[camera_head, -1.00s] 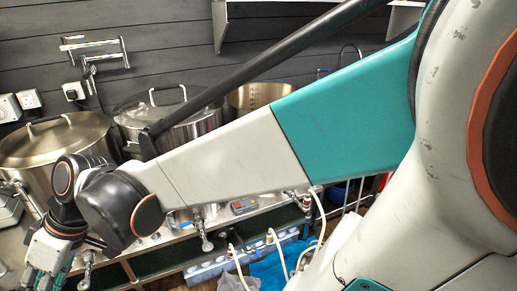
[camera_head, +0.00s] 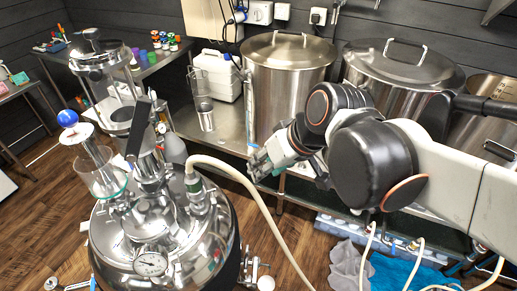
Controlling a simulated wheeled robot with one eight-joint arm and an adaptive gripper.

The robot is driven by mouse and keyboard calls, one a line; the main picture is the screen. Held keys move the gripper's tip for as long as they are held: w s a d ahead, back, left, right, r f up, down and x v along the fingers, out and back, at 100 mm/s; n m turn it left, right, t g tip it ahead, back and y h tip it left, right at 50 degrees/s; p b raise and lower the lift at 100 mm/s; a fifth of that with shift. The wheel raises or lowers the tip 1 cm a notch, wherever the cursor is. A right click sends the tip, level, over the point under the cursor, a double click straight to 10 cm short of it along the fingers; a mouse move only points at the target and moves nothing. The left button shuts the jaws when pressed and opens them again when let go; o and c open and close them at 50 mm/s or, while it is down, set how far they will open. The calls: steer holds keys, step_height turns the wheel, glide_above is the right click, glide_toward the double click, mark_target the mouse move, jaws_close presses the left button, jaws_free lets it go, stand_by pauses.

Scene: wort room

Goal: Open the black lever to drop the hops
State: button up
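The black lever (camera_head: 139,129) is a flat dark handle standing upright and slightly tilted on the metal fittings above a shiny steel vessel (camera_head: 165,235). A clear cylinder with metal end caps (camera_head: 118,88) stands beside and behind the lever. I cannot make out any hops. My gripper (camera_head: 256,163) is to the right of the lever, clearly apart from it and not touching it. Its fingers point left. They are small in the view, and I cannot tell how far apart they are. I see nothing held in it.
A pale hose (camera_head: 245,183) arches from the vessel top close to my gripper. A clear beaker with a blue ball (camera_head: 100,170) and a pressure gauge (camera_head: 150,263) are on the vessel. Steel pots (camera_head: 290,85), a white canister (camera_head: 216,75) and a steel bench (camera_head: 232,125) stand behind.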

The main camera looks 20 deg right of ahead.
jaws_close()
steer(key=w+a+r+m+g+y+p, duration=0.25)
steer(key=w+r+m+p, duration=0.2)
steer(key=m, duration=0.75)
steer(key=m+g+y+p, duration=0.3)
steer(key=m+y+p, duration=0.2)
steer(key=m+y, duration=0.35)
glide_toward(135, 134)
steer(key=shift+w+a+f+n+y, duration=0.15)
steer(key=shift+w+a+f, duration=0.05)
steer(key=shift+a+f, duration=0.35)
steer(key=shift+w+a+f+n+y, duration=0.1)
steer(key=shift+w+a+f+y, duration=0.05)
steer(key=shift+a+f, duration=0.4)
